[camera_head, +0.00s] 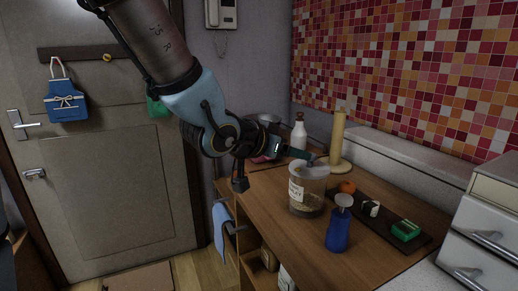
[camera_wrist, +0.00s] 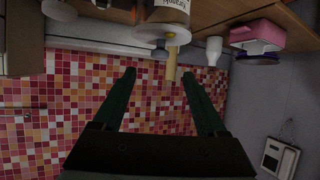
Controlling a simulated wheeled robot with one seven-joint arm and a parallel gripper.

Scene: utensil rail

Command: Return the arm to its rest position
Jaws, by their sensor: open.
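My arm (camera_head: 190,90) reaches down from the upper left in the head view, and its wrist hangs over the left part of the wooden counter (camera_head: 265,200). My gripper (camera_head: 312,158) points right, close to the rim of a clear labelled canister (camera_head: 309,191); whether they touch is unclear. In the wrist view my gripper (camera_wrist: 158,73) has its two dark green fingers spread wide, with nothing held between them. Beyond them are the tiled wall and a pale yellow upright roll (camera_wrist: 171,62).
A blue bottle (camera_head: 338,231) stands in front of the canister. A dark tray (camera_head: 385,224) holds an orange and small items. A white bottle (camera_head: 298,136) and the upright roll (camera_head: 338,143) stand behind. A pink object (camera_wrist: 258,33) sits nearby. A door (camera_head: 110,190) is at left; drawers (camera_head: 484,235) are at right.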

